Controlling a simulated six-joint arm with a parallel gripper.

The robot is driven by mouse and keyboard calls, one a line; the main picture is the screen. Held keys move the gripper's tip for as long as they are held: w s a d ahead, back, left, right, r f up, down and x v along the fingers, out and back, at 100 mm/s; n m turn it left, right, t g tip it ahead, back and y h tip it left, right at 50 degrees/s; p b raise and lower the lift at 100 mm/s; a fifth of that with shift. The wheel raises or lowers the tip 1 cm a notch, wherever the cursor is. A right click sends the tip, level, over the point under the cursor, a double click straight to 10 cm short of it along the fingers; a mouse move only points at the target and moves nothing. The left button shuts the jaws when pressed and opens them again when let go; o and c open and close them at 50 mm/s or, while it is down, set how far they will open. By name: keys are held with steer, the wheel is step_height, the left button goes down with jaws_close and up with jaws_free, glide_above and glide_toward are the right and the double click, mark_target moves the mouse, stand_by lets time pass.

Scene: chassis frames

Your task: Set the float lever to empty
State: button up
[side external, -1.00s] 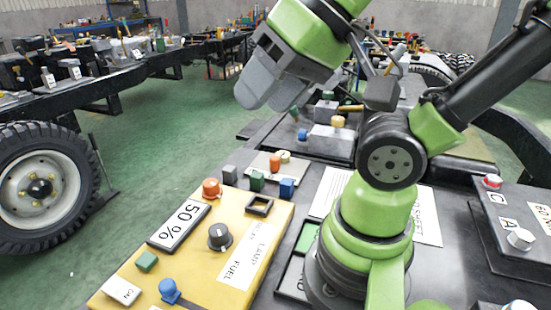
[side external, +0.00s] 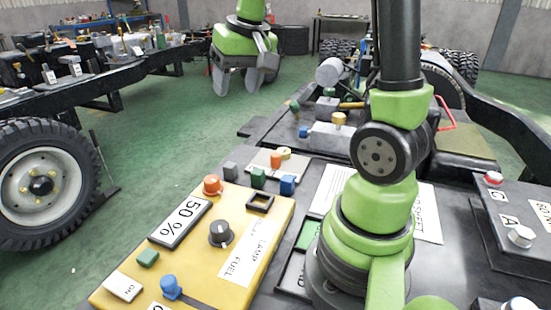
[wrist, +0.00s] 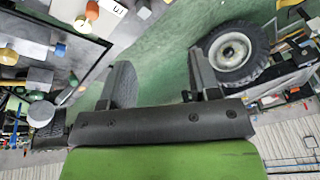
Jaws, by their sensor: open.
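A yellow fuel panel (side external: 200,262) lies in the front of the side view. It carries a display (side external: 180,222) reading 50 % and a dark round knob (side external: 220,233). A grey cylinder (side external: 330,72), possibly the float of the lever, shows behind the panel beside my arm. I cannot make out its lever clearly. My gripper (side external: 242,76) is open and empty, fingers pointing down, left of the grey cylinder and apart from it. In the wrist view, my gripper (wrist: 160,62) has its fingers spread with only green floor between them.
An orange knob (side external: 212,185), a green block (side external: 258,178) and a blue block (side external: 288,186) stand near the panel's far edge. A grey block with a yellow knob (side external: 339,118) sits behind. A wheel (side external: 40,182) stands left. Green floor (side external: 160,130) is clear.

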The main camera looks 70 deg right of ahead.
steer(key=d+f+m+g, duration=0.1)
steer(key=d+f+g, duration=0.1)
steer(key=d+f, duration=0.7)
steer(key=m+g, duration=0.1)
glide_above(275, 154)
steer(key=shift+y, duration=0.3)
step_height(275, 154, down, 6)
steer(key=shift+f, duration=0.35)
step_height(275, 154, down, 9)
steer(key=shift+f, duration=0.2)
jaws_close()
